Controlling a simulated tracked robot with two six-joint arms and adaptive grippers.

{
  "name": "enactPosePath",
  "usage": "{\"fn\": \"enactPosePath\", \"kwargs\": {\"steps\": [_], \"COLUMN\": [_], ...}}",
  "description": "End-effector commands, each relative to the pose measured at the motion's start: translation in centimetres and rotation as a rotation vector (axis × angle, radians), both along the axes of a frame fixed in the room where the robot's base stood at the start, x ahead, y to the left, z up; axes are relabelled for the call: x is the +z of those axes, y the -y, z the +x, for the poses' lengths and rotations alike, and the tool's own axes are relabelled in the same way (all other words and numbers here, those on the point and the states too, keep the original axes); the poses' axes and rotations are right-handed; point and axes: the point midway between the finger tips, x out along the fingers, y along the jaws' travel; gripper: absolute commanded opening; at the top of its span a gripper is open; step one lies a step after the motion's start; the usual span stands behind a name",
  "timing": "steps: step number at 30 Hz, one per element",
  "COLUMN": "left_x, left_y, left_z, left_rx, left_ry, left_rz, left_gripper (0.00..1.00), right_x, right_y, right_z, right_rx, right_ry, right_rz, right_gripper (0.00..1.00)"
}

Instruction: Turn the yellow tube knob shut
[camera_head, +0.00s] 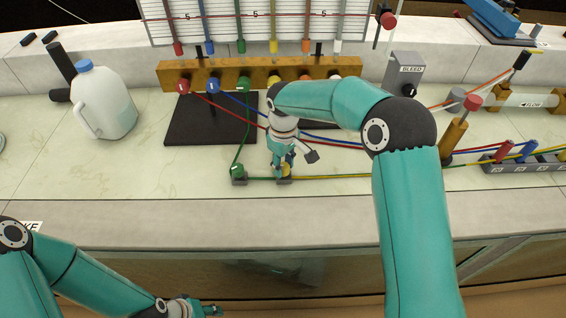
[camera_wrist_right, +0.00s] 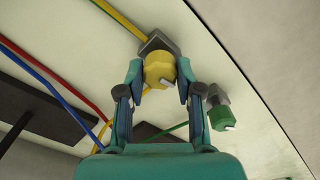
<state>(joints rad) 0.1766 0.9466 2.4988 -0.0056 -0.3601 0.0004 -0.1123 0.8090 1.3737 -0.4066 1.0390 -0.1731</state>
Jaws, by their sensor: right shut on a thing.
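The yellow tube knob (camera_wrist_right: 157,66) sits on a small dark block on the bench, with a pale mark on its face. My right gripper (camera_wrist_right: 160,75) has a finger on each side of it and is shut on it. In the head view my right gripper (camera_head: 284,169) reaches down to the knob near the bench's front edge and mostly hides it. The yellow tube (camera_head: 350,177) runs right from there; it also shows in the wrist view (camera_wrist_right: 120,18). My left gripper (camera_head: 205,309) is low at the bottom edge of the head view, away from the bench top; its fingers are unclear.
A green knob (camera_head: 238,171) is close left of the yellow one; it shows beside my finger in the wrist view (camera_wrist_right: 222,118). A white jug (camera_head: 103,105) stands at left. A brass manifold (camera_head: 230,75) with several knobs is behind. Red and blue tubes cross the bench behind my gripper.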

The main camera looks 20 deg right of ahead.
Motion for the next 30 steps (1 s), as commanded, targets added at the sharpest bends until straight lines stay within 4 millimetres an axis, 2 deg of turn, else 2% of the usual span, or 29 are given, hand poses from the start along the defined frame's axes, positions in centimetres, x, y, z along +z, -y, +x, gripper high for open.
{"fn": "enactPosePath", "kwargs": {"steps": [12, 30], "left_x": [0.61, 0.69], "left_y": [0.0, 0.0], "left_z": [0.0, 0.0], "left_rx": [0.0, 0.0], "left_ry": [0.0, 0.0], "left_rz": [0.0, 0.0], "left_gripper": [0.4, 0.4], "right_x": [0.26, 0.25], "right_y": [-0.01, -0.01], "right_z": [0.24, 0.26], "right_rx": [0.274, 0.341], "right_ry": [0.01, 0.011], "right_rz": [0.001, 0.0], "right_gripper": [0.0, 0.0]}}
